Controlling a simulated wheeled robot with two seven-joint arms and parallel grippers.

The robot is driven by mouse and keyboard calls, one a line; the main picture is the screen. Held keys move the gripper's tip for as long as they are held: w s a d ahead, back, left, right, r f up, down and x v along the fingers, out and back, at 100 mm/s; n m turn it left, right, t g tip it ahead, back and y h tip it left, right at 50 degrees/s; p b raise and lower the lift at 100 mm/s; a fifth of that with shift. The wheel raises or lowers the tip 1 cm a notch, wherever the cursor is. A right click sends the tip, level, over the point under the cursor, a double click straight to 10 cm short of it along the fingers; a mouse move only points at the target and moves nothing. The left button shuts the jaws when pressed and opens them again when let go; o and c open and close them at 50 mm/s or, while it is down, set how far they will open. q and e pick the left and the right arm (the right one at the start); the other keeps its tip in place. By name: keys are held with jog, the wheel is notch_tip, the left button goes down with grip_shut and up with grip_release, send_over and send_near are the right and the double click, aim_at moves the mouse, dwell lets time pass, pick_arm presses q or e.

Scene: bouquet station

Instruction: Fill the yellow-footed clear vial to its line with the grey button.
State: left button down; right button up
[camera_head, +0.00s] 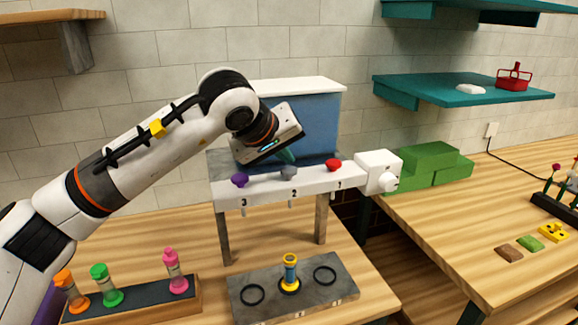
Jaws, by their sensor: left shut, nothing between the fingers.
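The yellow-footed vial (290,272) stands upright on the middle spot of the grey plate (243,284), below the dispenser. Its middle part looks blue; its fill line is too small to make out. The grey button (288,173) is on the dispenser's white front ledge (262,188), above the number 2. My left gripper (287,156) is shut and empty, pointing down just above the grey button. I cannot tell whether it touches the button. My right gripper is not in view.
A purple button (239,180) and a red button (333,165) flank the grey one. A rack (190,303) at front left holds orange, green and pink vials. Green blocks (432,165) and a white box (379,172) stand to the right. Teal shelves (460,90) hang above.

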aim_at(285, 172)
pick_arm(q)
jog(key=shift+r, duration=0.1)
jog(key=shift+r+p, duration=1.45)
jog(key=shift+r, duration=1.05)
